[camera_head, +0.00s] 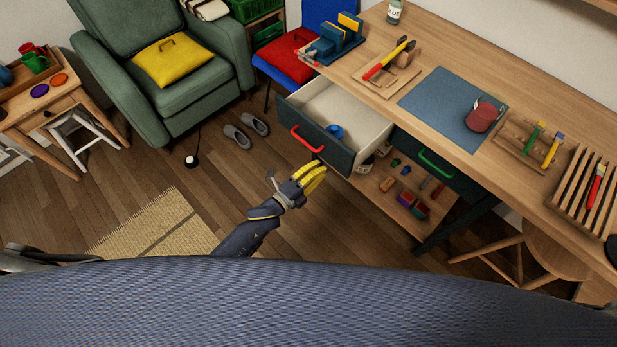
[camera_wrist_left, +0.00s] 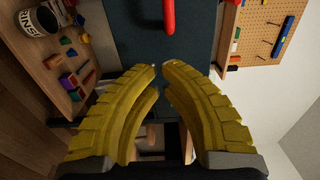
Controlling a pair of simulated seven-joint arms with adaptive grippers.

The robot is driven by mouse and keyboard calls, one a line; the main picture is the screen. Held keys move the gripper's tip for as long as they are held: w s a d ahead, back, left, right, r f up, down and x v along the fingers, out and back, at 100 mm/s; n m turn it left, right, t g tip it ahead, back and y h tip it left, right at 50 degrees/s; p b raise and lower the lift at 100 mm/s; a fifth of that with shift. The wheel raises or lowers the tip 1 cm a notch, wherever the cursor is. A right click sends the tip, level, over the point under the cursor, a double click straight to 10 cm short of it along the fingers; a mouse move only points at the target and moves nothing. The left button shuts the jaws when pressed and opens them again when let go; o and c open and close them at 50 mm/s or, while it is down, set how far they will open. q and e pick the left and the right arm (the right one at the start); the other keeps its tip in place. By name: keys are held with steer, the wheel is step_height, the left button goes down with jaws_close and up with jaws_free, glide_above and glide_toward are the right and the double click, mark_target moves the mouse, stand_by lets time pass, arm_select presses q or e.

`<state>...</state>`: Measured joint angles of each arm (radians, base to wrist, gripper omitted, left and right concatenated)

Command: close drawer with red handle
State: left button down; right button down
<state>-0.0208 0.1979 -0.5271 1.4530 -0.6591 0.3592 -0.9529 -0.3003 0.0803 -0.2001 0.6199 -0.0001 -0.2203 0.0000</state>
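The drawer (camera_head: 345,150) with the red handle (camera_head: 308,139) is pulled out from the desk, with its pale inside showing and a blue round item (camera_head: 335,131) in it. Its dark front fills the middle of the left wrist view, with the red handle (camera_wrist_left: 168,15) at the top. My left gripper (camera_head: 318,168) has yellow fingers and is just in front of the drawer's right end, below the handle. In the wrist view the fingertips (camera_wrist_left: 159,68) nearly meet, with nothing between them. Contact with the drawer front cannot be told. My right gripper is not in view.
A closed drawer with a green handle (camera_head: 436,164) is to the right. A low shelf (camera_head: 385,205) with small blocks lies under the desk (camera_head: 350,65). A green armchair (camera_head: 185,90) and slippers (camera_head: 246,130) are left. The wooden floor before the drawer is clear.

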mark_target(333, 157)
arm_select(q)
steer(key=shift+x, duration=2.5)
